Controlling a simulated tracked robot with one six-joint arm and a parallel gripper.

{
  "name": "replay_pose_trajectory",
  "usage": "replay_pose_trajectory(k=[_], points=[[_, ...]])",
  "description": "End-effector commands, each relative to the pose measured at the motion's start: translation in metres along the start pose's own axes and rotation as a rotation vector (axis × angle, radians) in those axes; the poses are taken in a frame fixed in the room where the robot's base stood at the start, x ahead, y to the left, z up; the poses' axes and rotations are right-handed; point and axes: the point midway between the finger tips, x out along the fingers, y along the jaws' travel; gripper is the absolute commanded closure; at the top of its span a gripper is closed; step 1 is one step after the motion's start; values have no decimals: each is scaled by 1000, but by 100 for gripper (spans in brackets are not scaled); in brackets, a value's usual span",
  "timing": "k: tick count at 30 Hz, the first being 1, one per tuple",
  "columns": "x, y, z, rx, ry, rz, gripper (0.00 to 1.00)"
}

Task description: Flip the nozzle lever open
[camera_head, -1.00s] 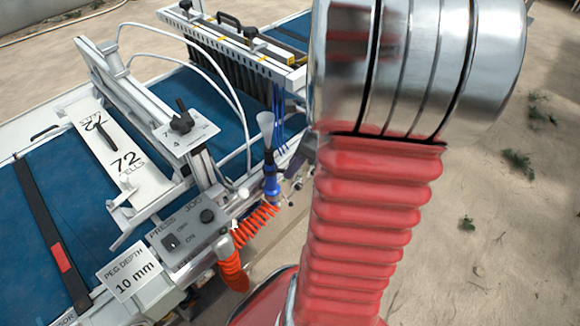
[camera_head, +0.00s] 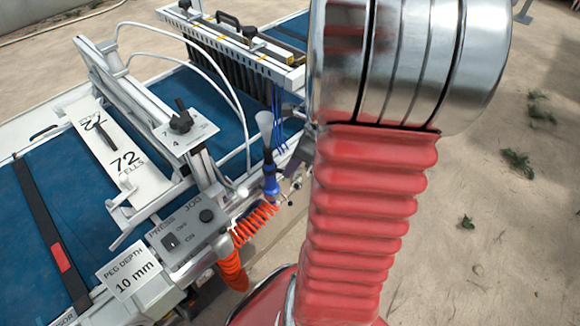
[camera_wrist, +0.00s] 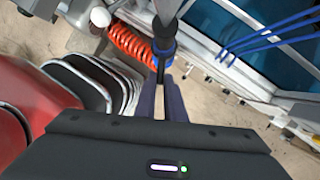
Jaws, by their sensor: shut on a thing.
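The nozzle (camera_head: 271,180) has a blue body and a pale funnel-like top, and stands at the side of the seeder in the head view. In the wrist view its dark and blue body (camera_wrist: 164,45) is just ahead of my fingertips. A thin dark lever (camera_wrist: 161,73) extends from it towards me. My gripper (camera_wrist: 163,84) is shut on this lever, with one finger on each side. The lever's held end is partly hidden between the fingers. In the head view my arm covers most of the gripper.
An orange coiled hose (camera_head: 253,224) hangs beside the nozzle and also shows in the wrist view (camera_wrist: 130,45). The control panel (camera_head: 188,232) and a "10 mm" sign (camera_head: 131,276) are at lower left. Blue tubes (camera_wrist: 265,33) run close by. Open sandy ground lies right.

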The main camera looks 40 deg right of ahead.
Motion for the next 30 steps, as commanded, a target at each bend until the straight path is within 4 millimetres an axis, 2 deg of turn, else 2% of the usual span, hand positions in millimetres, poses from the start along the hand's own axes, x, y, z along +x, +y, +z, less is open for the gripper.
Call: replay_pose_trajectory(k=[21, 22, 30], points=[[0, -8, 1, -112, 8, 46, 100], [0, -8, 1, -112, 8, 46, 90], [0, -8, 1, -112, 8, 46, 71]])
